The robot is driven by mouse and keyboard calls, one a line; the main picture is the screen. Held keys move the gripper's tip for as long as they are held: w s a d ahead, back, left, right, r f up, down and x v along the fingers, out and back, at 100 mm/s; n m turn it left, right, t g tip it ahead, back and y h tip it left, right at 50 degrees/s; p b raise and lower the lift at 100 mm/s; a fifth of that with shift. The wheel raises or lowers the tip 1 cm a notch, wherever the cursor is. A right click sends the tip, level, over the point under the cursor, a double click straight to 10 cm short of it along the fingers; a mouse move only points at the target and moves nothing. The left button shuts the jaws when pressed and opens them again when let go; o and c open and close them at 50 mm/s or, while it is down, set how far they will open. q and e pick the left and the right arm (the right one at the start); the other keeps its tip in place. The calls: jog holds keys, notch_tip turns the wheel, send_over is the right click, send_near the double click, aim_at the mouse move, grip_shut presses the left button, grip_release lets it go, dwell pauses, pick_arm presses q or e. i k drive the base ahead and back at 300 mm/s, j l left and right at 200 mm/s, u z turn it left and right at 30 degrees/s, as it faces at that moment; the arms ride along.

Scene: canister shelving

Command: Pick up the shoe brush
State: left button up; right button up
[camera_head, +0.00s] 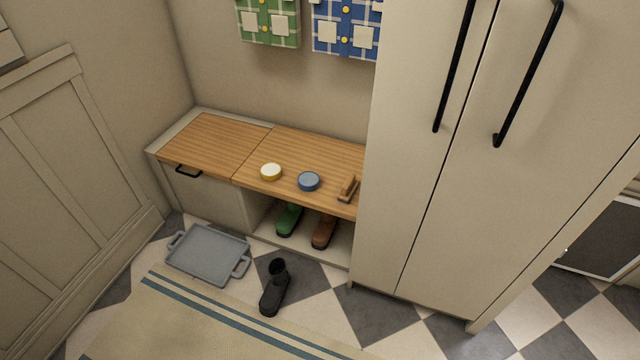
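The shoe brush (348,188) looks like a small brown wooden brush. It lies on the wooden bench top (300,155), near the front edge and close to the tall cabinet on the right. A blue round tin (308,181) sits to its left, apart from it. Neither of my grippers shows in the head view.
A black boot (275,288) and grey tray (208,254) are on the floor by a striped rug (190,325). The tall cabinet (420,190) bounds the bench's right end.

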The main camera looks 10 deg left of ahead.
aim_at(347, 190)
jog(key=i+j+z, duration=0.15)
jog(key=j, duration=0.2)
jog(key=i+j+z, duration=0.2)
jog(key=j, duration=0.2)
jog(key=i+j+z, duration=0.15)
jog(key=j, duration=0.25)
jog(key=i+j+z, duration=0.2)
jog(key=j, duration=0.2)
jog(key=z, duration=0.65)
jog(key=k+l, duration=0.05)
